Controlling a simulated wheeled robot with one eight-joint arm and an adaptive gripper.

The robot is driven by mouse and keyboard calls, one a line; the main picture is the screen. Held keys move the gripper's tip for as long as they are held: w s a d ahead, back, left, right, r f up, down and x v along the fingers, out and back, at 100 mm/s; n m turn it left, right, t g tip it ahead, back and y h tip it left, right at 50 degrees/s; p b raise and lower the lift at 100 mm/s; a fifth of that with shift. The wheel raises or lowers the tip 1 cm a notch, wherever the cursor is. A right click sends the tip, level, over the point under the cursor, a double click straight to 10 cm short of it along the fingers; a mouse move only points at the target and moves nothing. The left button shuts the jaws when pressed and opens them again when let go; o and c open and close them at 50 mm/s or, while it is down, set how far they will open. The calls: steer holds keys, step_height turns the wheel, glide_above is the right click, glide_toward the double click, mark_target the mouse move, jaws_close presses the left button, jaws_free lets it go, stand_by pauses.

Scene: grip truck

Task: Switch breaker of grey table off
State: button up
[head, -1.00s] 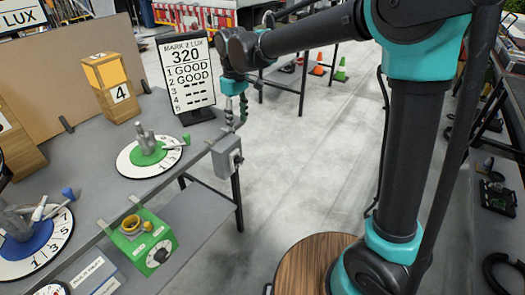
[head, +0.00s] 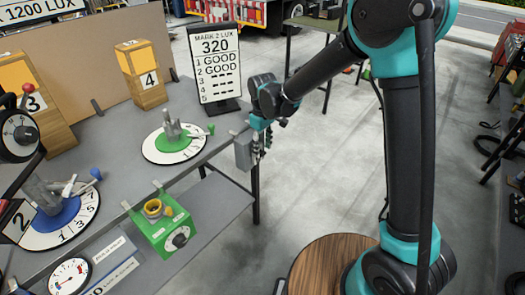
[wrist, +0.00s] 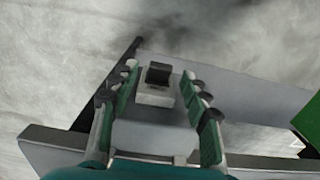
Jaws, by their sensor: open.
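The breaker is a small grey box (head: 243,151) on the right end of the grey table (head: 112,130). In the wrist view the breaker box (wrist: 150,133) carries a pale plate with a dark switch (wrist: 159,73) in its middle. My gripper (head: 262,145) hangs beside the box, fingers downward. In the wrist view the open fingers of my gripper (wrist: 158,95) stand on both sides of the switch, apart from it. I cannot tell the switch's on or off position. The head view hides the switch.
A green box (head: 160,228) with a dial sits at the table's front edge. A round green-centred dial (head: 150,152), a sign (head: 215,62) and a numbered block (head: 147,85) stand on the table.

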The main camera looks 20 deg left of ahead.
steer(key=shift+f, duration=1)
jaws_close()
